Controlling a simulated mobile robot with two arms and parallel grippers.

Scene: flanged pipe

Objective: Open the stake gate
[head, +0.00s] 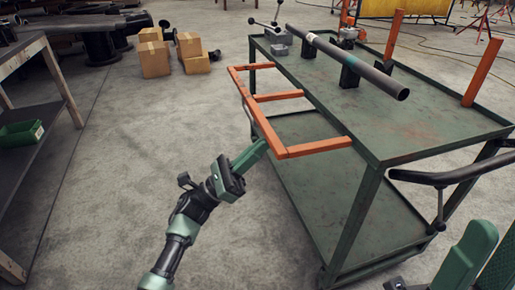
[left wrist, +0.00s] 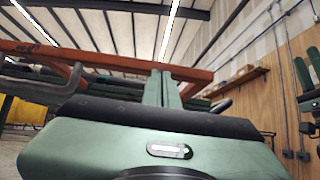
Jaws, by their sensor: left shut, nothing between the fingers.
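The stake gate (head: 262,122) is an orange bar frame at the left long side of the green cart (head: 385,150). It sticks out to the left of the cart top. My left gripper (head: 262,148) is shut and empty, its green fingertips close beside the frame's near left corner. In the left wrist view the fingers (left wrist: 162,88) stand in front of an orange bar (left wrist: 100,60); I cannot tell whether they touch. My right gripper (head: 482,262) shows partly at the lower right, its two green fingers apart with nothing visible between them.
A grey pipe (head: 345,62) rests on black supports on the cart top. Orange posts (head: 483,72) stand at the cart's far side. A black push handle (head: 450,180) juts out at the near end.

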